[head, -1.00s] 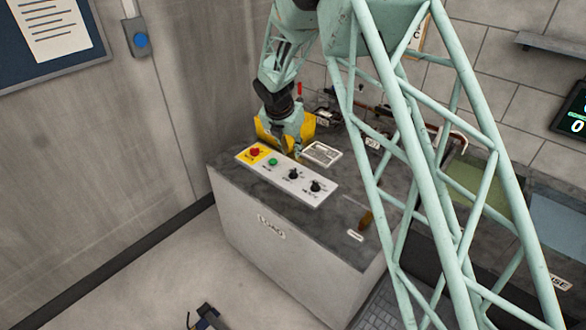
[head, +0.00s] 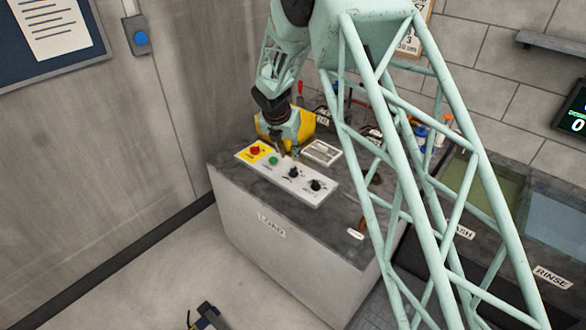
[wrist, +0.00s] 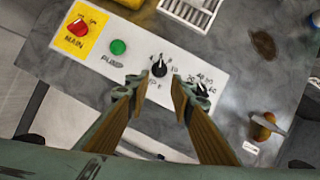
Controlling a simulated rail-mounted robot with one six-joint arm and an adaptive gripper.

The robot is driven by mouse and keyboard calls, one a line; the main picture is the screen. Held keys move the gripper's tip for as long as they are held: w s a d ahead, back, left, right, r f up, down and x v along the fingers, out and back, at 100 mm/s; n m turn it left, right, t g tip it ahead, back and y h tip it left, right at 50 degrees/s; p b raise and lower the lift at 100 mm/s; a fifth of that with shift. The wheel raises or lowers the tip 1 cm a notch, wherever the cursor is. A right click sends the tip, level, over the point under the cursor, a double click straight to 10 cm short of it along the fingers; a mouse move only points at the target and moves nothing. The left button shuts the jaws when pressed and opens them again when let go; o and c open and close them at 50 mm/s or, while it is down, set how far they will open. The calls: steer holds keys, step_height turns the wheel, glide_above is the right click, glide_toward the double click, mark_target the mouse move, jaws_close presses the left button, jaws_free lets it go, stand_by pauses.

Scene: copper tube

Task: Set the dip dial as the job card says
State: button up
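The white control panel (head: 290,174) lies on top of the grey cabinet. In the wrist view it carries two black dials. One dial (wrist: 160,68) has small markings around it that I cannot read; the other dial (wrist: 201,90) has numbers such as 20, 40 and 60. I cannot tell from the lettering which is the dip dial. My gripper (wrist: 157,84) is open and empty, pointing down at the panel. In the wrist view its fingertips lie to either side of the first dial, seemingly above it and apart from it. The right finger partly overlaps the numbered dial.
A red MAIN switch (wrist: 79,27) on yellow and a green PUMP button (wrist: 118,46) sit left of the dials. A white rack (head: 321,152) lies behind the panel. A brown-handled tool (wrist: 265,124) lies to the right. A pinned sheet (head: 55,28) hangs on the left wall; its text is unreadable.

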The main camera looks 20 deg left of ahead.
mark_target(293, 168)
steer(key=shift+b+x, duration=0.95)
steer(key=shift+x, duration=5)
steer(key=shift+c, duration=0.4)
jaws_close()
